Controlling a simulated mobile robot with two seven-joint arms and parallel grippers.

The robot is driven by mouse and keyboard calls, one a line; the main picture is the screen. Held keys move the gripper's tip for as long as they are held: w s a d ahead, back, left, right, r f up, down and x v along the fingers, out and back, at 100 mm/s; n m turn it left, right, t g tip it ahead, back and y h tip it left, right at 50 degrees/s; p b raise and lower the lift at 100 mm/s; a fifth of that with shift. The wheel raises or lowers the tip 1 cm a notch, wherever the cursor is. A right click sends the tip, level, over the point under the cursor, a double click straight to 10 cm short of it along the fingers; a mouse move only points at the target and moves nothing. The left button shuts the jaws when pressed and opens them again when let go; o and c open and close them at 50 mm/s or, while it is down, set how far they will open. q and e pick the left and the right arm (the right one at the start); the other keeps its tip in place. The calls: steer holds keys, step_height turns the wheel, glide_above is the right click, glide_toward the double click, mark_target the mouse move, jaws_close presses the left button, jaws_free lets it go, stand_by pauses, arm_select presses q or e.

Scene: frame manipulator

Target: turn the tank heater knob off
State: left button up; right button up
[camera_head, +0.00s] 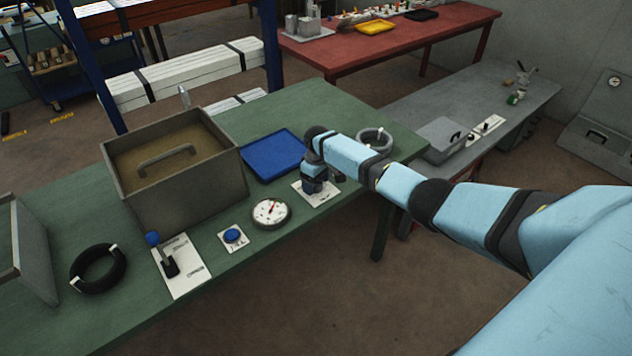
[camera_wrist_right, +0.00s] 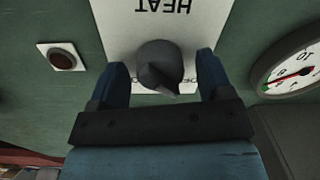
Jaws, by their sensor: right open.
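The tank heater knob (camera_wrist_right: 158,65) is dark grey with a pointed end. It sits on a white plate (camera_wrist_right: 119,22) marked HEAT, which appears upside down in the right wrist view. The pointed end faces down and slightly right there. My right gripper (camera_wrist_right: 162,72) is open, with one blue finger on each side of the knob and a gap to each. In the head view my right gripper (camera_head: 316,184) is over the white plate (camera_head: 325,197) at the table's front edge and hides the knob. Smaller lettering beside the knob is partly covered. My left gripper is out of view.
A round gauge (camera_head: 271,212) and a blue button (camera_head: 232,235) lie left of the plate. A blue tray (camera_head: 273,156) and a large tank (camera_head: 186,198) stand behind. A small dark red lamp (camera_wrist_right: 62,57) is beside the plate.

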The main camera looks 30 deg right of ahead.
step_height(320, 180, up, 14)
steer(key=shift+d+b, duration=0.3)
steer(key=shift+f, duration=0.15)
stand_by(0.4)
